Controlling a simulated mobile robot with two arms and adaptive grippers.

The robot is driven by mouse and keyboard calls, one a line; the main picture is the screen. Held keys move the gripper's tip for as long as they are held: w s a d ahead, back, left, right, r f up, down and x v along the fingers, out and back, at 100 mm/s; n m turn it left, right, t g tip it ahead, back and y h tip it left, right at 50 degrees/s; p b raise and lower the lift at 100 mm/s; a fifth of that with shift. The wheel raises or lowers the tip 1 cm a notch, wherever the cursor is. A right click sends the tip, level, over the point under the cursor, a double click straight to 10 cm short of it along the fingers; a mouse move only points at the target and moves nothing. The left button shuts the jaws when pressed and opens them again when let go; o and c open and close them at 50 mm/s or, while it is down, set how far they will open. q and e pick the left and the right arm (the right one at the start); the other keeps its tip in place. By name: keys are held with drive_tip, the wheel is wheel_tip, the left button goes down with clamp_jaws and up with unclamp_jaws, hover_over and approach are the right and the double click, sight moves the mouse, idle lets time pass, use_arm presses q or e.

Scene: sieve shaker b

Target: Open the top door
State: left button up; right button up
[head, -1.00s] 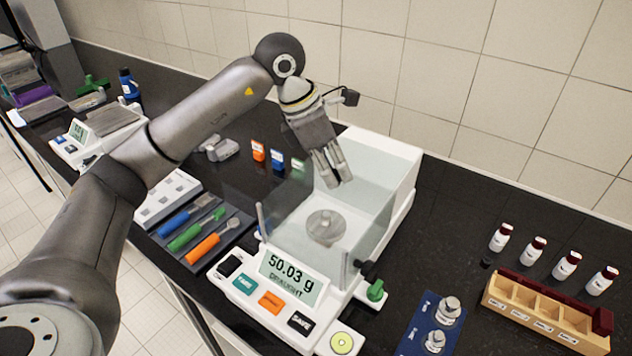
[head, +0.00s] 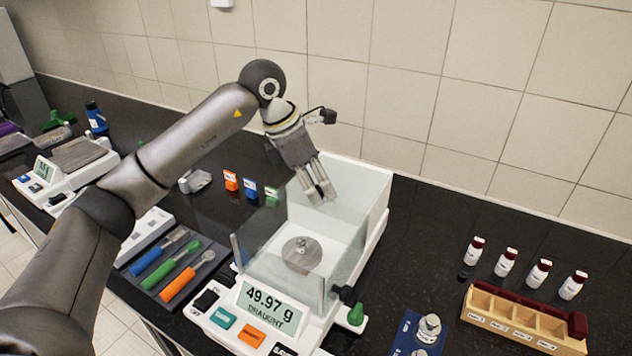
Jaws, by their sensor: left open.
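The balance (head: 372,200) stands on the dark bench with a clear glass chamber around its round metal pan (head: 302,256). A small weight (head: 303,243) appears to sit on the pan. The display (head: 268,303) reads 49.97 g with the word DRAUGHT under it. The top door is clear glass if present, and I cannot make out its edges or how far it is open. My left gripper (head: 321,194) is open and empty, pointing down at the rear top of the chamber. I cannot tell whether its fingertips touch anything. My right gripper is out of view.
Orange, blue and green small blocks (head: 250,188) stand behind the chamber's left side. A tool tray (head: 205,272) lies at left. Several capped vials (head: 507,262) and a wooden rack (head: 530,322) are at right. A blue mat (head: 402,335) holds metal weights. Tiled wall behind.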

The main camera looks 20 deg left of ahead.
use_arm(q)
drive_tip(key=shift+r, duration=0.1)
drive_tip(key=v, duration=1.1)
drive_tip(key=shift+a+r, duration=0.15)
drive_tip(key=shift+r, duration=0.25)
